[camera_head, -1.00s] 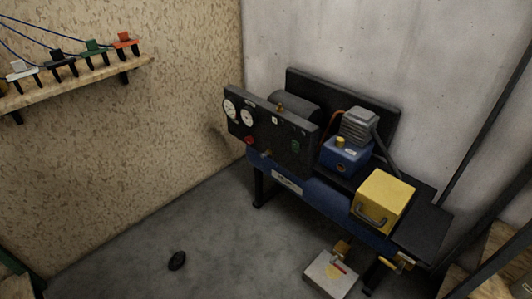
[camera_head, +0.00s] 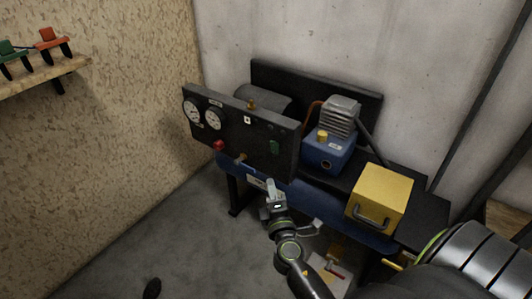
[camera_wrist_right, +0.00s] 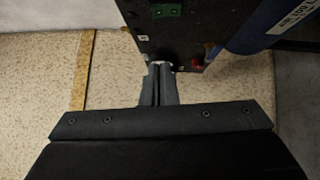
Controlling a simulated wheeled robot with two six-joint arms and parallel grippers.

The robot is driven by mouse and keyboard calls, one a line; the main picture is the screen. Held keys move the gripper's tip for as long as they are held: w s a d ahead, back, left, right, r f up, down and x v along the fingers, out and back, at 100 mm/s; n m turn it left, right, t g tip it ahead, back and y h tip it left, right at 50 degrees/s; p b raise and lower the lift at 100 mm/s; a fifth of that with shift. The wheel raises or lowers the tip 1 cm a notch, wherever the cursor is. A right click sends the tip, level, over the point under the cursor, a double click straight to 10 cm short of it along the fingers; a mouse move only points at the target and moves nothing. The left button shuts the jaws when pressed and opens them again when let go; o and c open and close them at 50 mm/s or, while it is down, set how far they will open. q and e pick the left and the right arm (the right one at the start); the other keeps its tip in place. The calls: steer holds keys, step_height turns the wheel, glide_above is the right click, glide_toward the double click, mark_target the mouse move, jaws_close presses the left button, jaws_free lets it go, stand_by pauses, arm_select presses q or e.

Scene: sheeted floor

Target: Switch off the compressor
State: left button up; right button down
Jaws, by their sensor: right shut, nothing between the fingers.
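The compressor has a blue tank (camera_head: 345,226) and a black front panel (camera_head: 255,133). The panel carries two white gauges, a red knob (camera_head: 219,145), a small white plate and a green switch (camera_head: 275,146). My right gripper (camera_head: 271,186) is shut and empty, in front of the panel's lower edge and below the green switch. In the right wrist view, the closed fingers (camera_wrist_right: 160,70) point at the panel's edge (camera_wrist_right: 165,48). A green part (camera_wrist_right: 167,11) shows at the top there. Whether the fingertips touch the panel cannot be told. My left gripper is out of view.
A blue motor unit (camera_head: 327,152) and a yellow box with a handle (camera_head: 381,195) sit on the compressor's top. A pale box (camera_head: 329,272) lies on the floor beneath. A wooden shelf (camera_head: 40,77) is at upper left. The floor at left is mostly clear.

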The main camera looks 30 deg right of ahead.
steer(key=p, duration=0.2)
glide_toward(270, 144)
steer(key=w+a, duration=0.1)
steer(key=w, duration=0.3)
steer(key=d, duration=0.1)
steer(key=w+d, duration=0.1)
steer(key=d, duration=0.1)
steer(key=shift+w+d+r+p, duration=0.1)
steer(key=shift+w+r+p, duration=0.15)
steer(key=shift+p, duration=0.1)
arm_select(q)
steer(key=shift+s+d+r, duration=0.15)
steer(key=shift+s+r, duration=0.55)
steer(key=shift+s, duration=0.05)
